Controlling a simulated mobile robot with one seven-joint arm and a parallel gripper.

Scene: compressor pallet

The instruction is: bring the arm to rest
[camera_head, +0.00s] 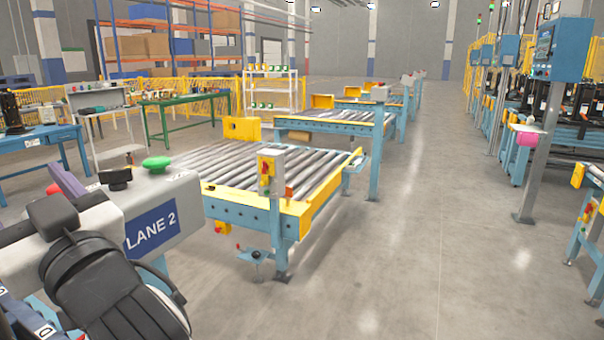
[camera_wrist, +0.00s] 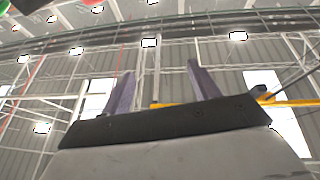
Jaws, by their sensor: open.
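My arm fills the lower left corner of the head view, folded close to the camera. My gripper (camera_wrist: 161,68) shows in the wrist view with its two purple fingers wide apart and nothing between them. It points up toward the ceiling and upper wall. The arm overlaps the left part of a grey control box (camera_head: 178,207) marked LANE 2, with a green button (camera_head: 157,163) and a black knob (camera_head: 115,178). I cannot tell whether they touch.
A roller conveyor (camera_head: 262,166) with a blue and yellow frame stands beyond the box. A green table (camera_head: 185,98) and a blue workbench (camera_head: 45,140) stand to the left. A post with a blue cabinet (camera_head: 560,50) stands right. The grey aisle floor (camera_head: 440,200) is clear.

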